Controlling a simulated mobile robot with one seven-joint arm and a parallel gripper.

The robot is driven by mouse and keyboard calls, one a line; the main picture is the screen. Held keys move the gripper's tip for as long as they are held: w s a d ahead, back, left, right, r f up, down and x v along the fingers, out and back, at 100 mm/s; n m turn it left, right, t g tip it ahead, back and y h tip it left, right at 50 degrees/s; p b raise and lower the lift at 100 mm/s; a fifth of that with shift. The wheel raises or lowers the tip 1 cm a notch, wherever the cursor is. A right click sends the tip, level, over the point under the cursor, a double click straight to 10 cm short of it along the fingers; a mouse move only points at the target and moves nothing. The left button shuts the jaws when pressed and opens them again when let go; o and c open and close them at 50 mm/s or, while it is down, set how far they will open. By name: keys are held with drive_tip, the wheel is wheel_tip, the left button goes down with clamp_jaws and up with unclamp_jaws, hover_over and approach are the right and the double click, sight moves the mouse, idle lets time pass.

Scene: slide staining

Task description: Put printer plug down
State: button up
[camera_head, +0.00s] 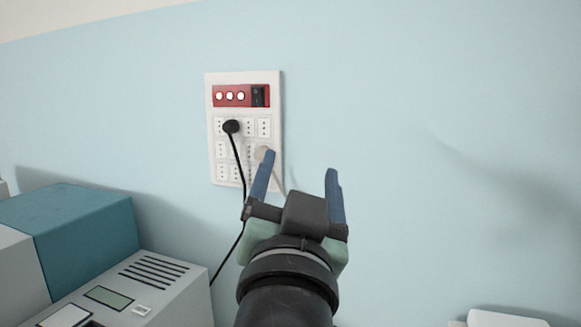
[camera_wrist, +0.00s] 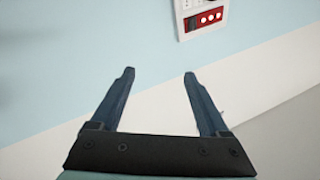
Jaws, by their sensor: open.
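A black plug (camera_head: 231,127) sits in a socket of the white wall panel (camera_head: 211,165), and its black cord hangs down toward the grey machine. A pale beige plug (camera_head: 261,153) is in the panel at lower right, with a pale cord running down behind my gripper. I cannot tell which is the printer plug. My gripper (camera_head: 298,165) is open in front of the wall, its left finger overlapping the panel's lower right edge in the head view. The wrist view shows my gripper (camera_wrist: 160,73) with nothing between its fingers.
The panel has a red strip (camera_head: 240,96) with round lights and a black switch. At lower left stand a grey machine with vents (camera_head: 180,300) and a teal box (camera_head: 85,235). A white object (camera_head: 505,319) shows at lower right. The wall right of the panel is bare.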

drive_tip(key=s+a+r+n+t+y, duration=0.1)
drive_tip(key=s+r+n+t, duration=0.3)
drive_tip(key=s+r, duration=0.7)
drive_tip(key=shift+s+n+t+y, duration=0.3)
drive_tip(key=shift+s+t+y, duration=0.1)
drive_tip(key=shift+s+t, duration=0.6)
drive_tip(key=shift+w+r, duration=0.1)
drive_tip(key=shift+w, duration=0.05)
